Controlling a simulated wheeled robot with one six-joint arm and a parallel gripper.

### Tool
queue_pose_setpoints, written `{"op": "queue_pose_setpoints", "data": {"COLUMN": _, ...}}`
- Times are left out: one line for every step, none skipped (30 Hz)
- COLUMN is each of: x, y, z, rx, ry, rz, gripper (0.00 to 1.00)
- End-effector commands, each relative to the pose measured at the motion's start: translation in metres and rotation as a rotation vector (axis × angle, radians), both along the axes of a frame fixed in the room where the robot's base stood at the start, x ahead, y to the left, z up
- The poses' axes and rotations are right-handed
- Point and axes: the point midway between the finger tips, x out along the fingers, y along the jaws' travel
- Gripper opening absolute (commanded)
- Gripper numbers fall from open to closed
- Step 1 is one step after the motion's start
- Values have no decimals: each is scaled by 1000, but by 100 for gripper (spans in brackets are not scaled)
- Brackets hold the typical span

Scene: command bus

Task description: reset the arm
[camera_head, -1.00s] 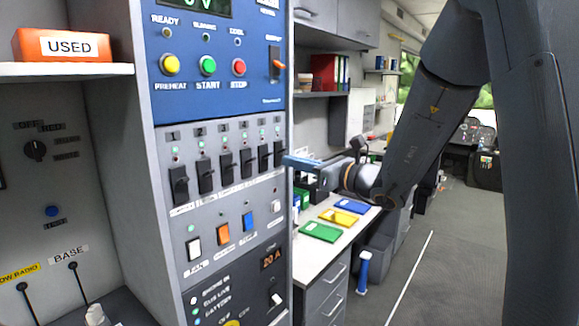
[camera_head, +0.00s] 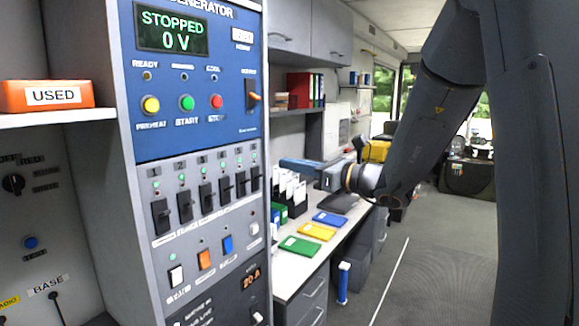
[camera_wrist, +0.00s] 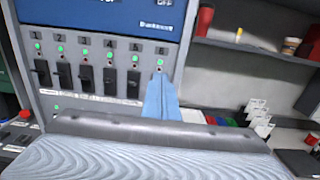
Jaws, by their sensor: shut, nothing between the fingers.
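My arm (camera_head: 435,130) reaches in from the right in the head view, bent at its joints. My gripper (camera_head: 300,165) is shut and empty, pointing left just off the right edge of the generator panel (camera_head: 200,75). In the wrist view, the closed blue fingers of my gripper (camera_wrist: 162,98) stand in front of the numbered switch row and hide the switch under 6. Whether they touch the panel I cannot tell. Several black switches (camera_wrist: 84,76) show to their left.
The generator display (camera_head: 172,31) reads STOPPED 0 V. A shelf with an orange USED box (camera_head: 46,96) is at left. The aisle floor (camera_head: 430,270) is clear.

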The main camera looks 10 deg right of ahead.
Motion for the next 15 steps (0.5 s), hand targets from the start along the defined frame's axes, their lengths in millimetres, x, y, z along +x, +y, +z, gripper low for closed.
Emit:
{"op": "queue_pose_setpoints", "data": {"x": 0, "y": 0, "z": 0, "rx": 0, "ry": 0, "rz": 0, "gripper": 0}}
{"op": "queue_pose_setpoints", "data": {"x": 0, "y": 0, "z": 0, "rx": 0, "ry": 0, "rz": 0, "gripper": 0}}
{"op": "queue_pose_setpoints", "data": {"x": 0, "y": 0, "z": 0, "rx": 0, "ry": 0, "rz": 0, "gripper": 0}}
{"op": "queue_pose_setpoints", "data": {"x": 0, "y": 0, "z": 0, "rx": 0, "ry": 0, "rz": 0, "gripper": 0}}
{"op": "queue_pose_setpoints", "data": {"x": 0, "y": 0, "z": -1, "rx": -1, "ry": 0, "rz": 1, "gripper": 0}}
{"op": "queue_pose_setpoints", "data": {"x": -1, "y": 2, "z": -3, "rx": -8, "ry": 2, "rz": 5, "gripper": 0}}
{"op": "queue_pose_setpoints", "data": {"x": -3, "y": 4, "z": -6, "rx": -18, "ry": 4, "rz": 12, "gripper": 0}}
{"op": "queue_pose_setpoints", "data": {"x": -5, "y": 7, "z": -10, "rx": -35, "ry": 9, "rz": 23, "gripper": 0}}
{"op": "queue_pose_setpoints", "data": {"x": -10, "y": 12, "z": -19, "rx": -67, "ry": 15, "rz": 41, "gripper": 0}}
{"op": "queue_pose_setpoints", "data": {"x": -15, "y": 18, "z": -28, "rx": -99, "ry": 22, "rz": 61, "gripper": 0}}
{"op": "queue_pose_setpoints", "data": {"x": -22, "y": 24, "z": -39, "rx": -138, "ry": 29, "rz": 86, "gripper": 0}}
{"op": "queue_pose_setpoints", "data": {"x": -32, "y": 33, "z": -56, "rx": -203, "ry": 37, "rz": 126, "gripper": 0}}
{"op": "queue_pose_setpoints", "data": {"x": -42, "y": 40, "z": -70, "rx": -258, "ry": 44, "rz": 162, "gripper": 0}}
{"op": "queue_pose_setpoints", "data": {"x": -53, "y": 46, "z": -86, "rx": -318, "ry": 47, "rz": 201, "gripper": 0}}
{"op": "queue_pose_setpoints", "data": {"x": -69, "y": 53, "z": -108, "rx": -405, "ry": 51, "rz": 258, "gripper": 0}}
